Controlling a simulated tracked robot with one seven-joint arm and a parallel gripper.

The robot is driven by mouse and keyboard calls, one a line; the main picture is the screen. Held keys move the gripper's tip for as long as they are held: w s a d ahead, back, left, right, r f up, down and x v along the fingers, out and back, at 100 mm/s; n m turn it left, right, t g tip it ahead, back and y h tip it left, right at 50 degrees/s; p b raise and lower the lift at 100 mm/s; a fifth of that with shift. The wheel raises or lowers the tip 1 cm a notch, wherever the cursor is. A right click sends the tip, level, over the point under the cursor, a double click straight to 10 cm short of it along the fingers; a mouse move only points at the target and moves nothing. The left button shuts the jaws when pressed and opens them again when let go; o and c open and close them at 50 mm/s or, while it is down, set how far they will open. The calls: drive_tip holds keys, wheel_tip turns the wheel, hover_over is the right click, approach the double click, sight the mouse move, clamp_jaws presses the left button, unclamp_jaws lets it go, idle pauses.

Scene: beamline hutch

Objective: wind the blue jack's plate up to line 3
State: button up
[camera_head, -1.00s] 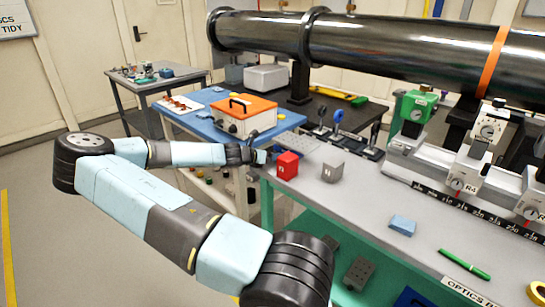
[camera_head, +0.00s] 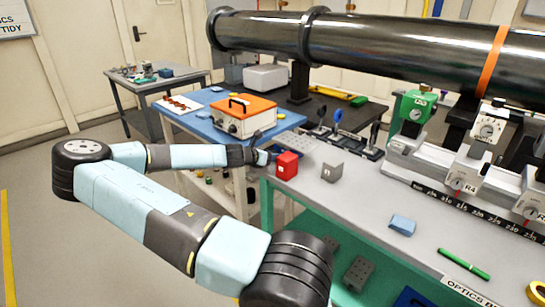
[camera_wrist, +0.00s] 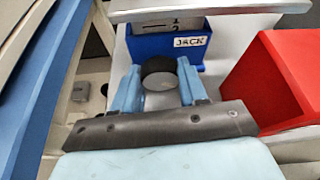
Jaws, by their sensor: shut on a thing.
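The blue jack (camera_wrist: 160,46) stands straight ahead in the wrist view, with a white JACK label on its front. Its light grey plate (camera_wrist: 215,9) shows above the body, and a grey scale (camera_wrist: 165,25) with the figures 1 and 2 shows between them. Line 3 cannot be made out. My gripper (camera_wrist: 158,72) is shut on the jack's dark round knob (camera_wrist: 158,80), one light blue finger on each side. In the head view my gripper (camera_head: 262,157) is at the bench's left end, and the jack is largely hidden there.
A grey block (camera_head: 332,172) is farther right. The bench front has free room around a small blue block (camera_head: 402,225) and green pen (camera_head: 464,263).

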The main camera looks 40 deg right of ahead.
drive_tip(key=shift+a+m+t, duration=0.15)
drive_tip(key=shift+m+t, duration=1.05)
drive_tip(key=shift+m, duration=0.2)
drive_tip(key=o, duration=1.1)
drive_tip(key=shift+s, duration=0.1)
drive_tip(key=shift+c, duration=0.2)
drive_tip(key=v, duration=1.3)
drive_tip(key=shift+a, duration=0.3)
drive_tip(key=shift+s+r, duration=0.1)
drive_tip(key=shift+r, duration=0.05)
drive_tip(key=shift+c, duration=0.4)
